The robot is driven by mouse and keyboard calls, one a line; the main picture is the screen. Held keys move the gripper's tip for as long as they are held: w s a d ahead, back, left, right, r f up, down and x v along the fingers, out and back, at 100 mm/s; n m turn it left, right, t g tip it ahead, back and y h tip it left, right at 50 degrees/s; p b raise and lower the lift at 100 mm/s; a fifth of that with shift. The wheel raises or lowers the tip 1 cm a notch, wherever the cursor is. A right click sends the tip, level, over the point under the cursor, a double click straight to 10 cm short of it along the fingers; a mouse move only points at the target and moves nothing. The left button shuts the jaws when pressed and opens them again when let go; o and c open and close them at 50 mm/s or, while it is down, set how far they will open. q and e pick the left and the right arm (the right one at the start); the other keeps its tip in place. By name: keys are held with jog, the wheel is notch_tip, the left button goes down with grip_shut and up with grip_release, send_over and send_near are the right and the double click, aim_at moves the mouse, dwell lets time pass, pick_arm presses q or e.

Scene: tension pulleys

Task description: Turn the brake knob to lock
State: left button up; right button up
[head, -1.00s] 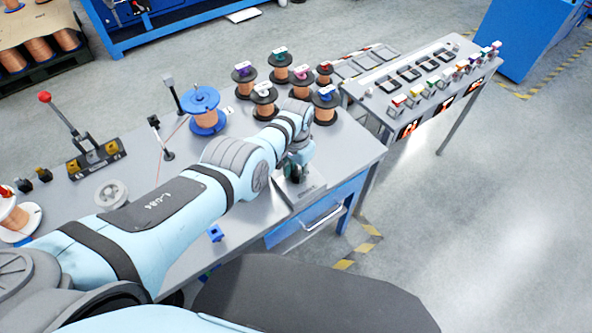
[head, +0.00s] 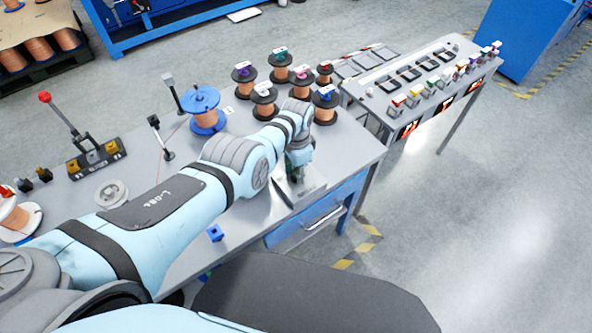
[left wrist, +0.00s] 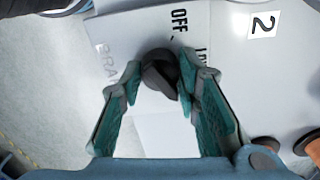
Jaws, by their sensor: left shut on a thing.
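The brake knob (left wrist: 159,74) is a dark round knob on a light plate (left wrist: 118,40) marked "OFF", "BRAKE" and a partly hidden word beginning with "LO". In the left wrist view my left gripper (left wrist: 157,80) has its green-lined fingers on both sides of the knob, shut on it. In the head view the left gripper (head: 294,172) points down over the plate (head: 300,190) at the table's front right corner, and the knob is hidden there. My right gripper is not in view.
Several copper spools (head: 264,103) with coloured tags stand behind the gripper. A blue spool (head: 206,112) and a red-knobbed lever (head: 60,112) are further left. A rack of coloured-tagged items (head: 430,88) stands to the right. A small blue block (head: 215,233) lies near the front edge.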

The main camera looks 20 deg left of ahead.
pick_arm(q)
jog(key=shift+s+f, duration=0.1)
jog(key=o, duration=1.2)
jog(key=shift+c, duration=0.2)
notch_tip(320, 180, up, 12)
jog(key=shift+w, duration=0.2)
